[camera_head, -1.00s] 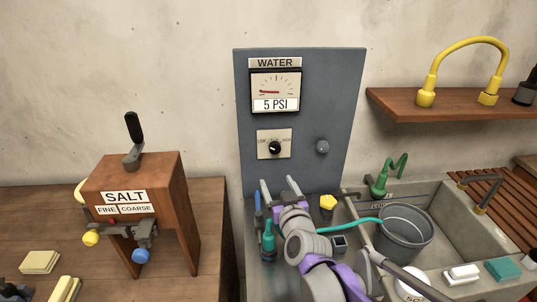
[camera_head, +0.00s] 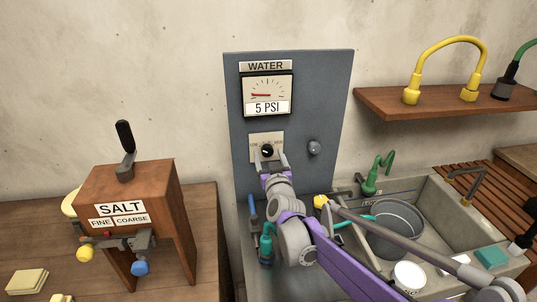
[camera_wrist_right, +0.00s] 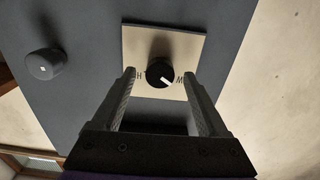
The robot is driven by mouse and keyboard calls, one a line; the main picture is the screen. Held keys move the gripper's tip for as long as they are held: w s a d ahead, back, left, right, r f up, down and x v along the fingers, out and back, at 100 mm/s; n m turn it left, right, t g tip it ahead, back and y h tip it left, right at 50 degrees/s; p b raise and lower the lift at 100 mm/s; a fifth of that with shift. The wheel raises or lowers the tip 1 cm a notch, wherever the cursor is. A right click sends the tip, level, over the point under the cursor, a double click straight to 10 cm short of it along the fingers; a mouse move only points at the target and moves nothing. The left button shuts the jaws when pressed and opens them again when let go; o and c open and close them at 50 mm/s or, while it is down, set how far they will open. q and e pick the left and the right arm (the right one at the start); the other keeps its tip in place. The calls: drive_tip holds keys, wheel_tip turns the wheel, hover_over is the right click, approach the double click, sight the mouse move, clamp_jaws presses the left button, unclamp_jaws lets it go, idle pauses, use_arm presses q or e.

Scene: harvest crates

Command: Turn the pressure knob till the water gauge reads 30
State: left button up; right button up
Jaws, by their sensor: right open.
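The water gauge (camera_head: 267,90) is on the upper part of the grey panel and its readout shows 5 PSI, with the needle at the left. The black pressure knob (camera_head: 267,150) with a white mark sits on a pale plate below the gauge. My right gripper (camera_head: 270,158) is open just in front of the knob. In the right wrist view the knob (camera_wrist_right: 160,73) lies between and beyond the open fingertips (camera_wrist_right: 159,75), with nothing held; contact cannot be told. My left gripper is not in view.
A grey round button (camera_head: 314,147) sticks out of the panel (camera_head: 335,100) right of the knob. A wooden salt box (camera_head: 132,190) stands at left. A sink (camera_head: 450,215) with a grey bucket (camera_head: 395,225) is at right, under a shelf (camera_head: 430,108) with a yellow hose.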

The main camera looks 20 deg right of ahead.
drive_tip(key=shift+w+d, duration=0.15)
drive_tip(key=shift+w, duration=0.4)
clamp_jaws()
drive_tip(key=shift+m, duration=0.4)
drive_tip(key=m+p, duration=0.1)
drive_tip(key=m, duration=0.4)
drive_tip(key=m+p, duration=0.1)
drive_tip(key=m, duration=0.4)
drive_tip(key=shift+p, duration=0.4)
